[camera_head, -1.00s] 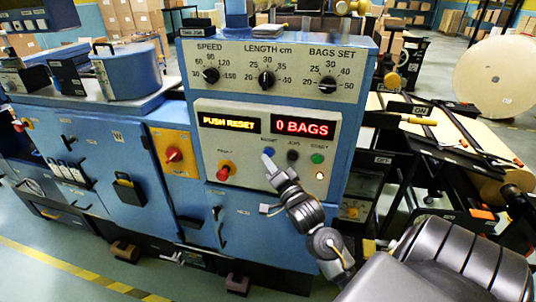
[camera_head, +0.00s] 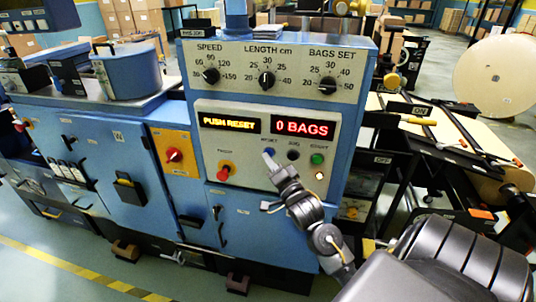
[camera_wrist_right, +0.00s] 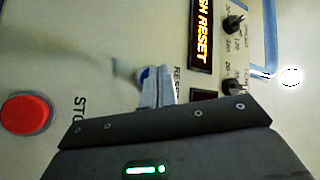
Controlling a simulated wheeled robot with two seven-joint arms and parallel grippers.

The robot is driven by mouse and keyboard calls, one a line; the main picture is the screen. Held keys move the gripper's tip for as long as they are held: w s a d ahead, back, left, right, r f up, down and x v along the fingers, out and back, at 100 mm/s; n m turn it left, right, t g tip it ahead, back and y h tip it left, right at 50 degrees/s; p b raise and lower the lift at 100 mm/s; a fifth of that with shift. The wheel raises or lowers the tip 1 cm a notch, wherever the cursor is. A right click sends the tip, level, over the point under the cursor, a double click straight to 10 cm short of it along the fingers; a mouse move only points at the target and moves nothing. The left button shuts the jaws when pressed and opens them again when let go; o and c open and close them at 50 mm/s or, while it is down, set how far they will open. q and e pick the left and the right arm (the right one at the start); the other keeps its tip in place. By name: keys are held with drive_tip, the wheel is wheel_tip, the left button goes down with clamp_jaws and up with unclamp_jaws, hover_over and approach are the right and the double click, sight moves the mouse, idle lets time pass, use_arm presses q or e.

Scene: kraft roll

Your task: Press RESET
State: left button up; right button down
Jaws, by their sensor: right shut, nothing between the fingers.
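The blue RESET button (camera_head: 269,151) is on the cream panel (camera_head: 220,111) of the blue machine, under the displays. The left display (camera_head: 229,123) reads PUSH RESET and the right display (camera_head: 302,126) reads 0 BAGS. My right gripper (camera_head: 268,158) is shut and empty, its fingertips at the lower edge of the button. In the right wrist view, the fingertips (camera_wrist_right: 151,80) overlap the blue button (camera_wrist_right: 146,71) and partly hide it. I cannot tell whether they touch it or press it in. My left gripper is not in view.
A black button (camera_head: 293,156) and a green button (camera_head: 317,159) sit right of RESET, with a lit lamp (camera_head: 319,175) below. A red stop knob (camera_head: 224,172) is at lower left and also shows in the right wrist view (camera_wrist_right: 27,114). Three dials line the upper panel.

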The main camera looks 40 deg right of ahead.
drive_tip(key=shift+w+d, duration=0.2)
drive_tip(key=shift+d, duration=0.15)
idle(0.3)
drive_tip(key=shift+a, duration=0.1)
drive_tip(key=shift+s+a+p, duration=0.5)
drive_tip(key=shift+a, duration=0.1)
idle(0.3)
drive_tip(key=s+a, duration=0.1)
drive_tip(key=a, duration=0.1)
drive_tip(key=s+a+p, duration=0.1)
drive_tip(key=a, duration=0.1)
drive_tip(key=shift+s, duration=0.4)
idle(0.7)
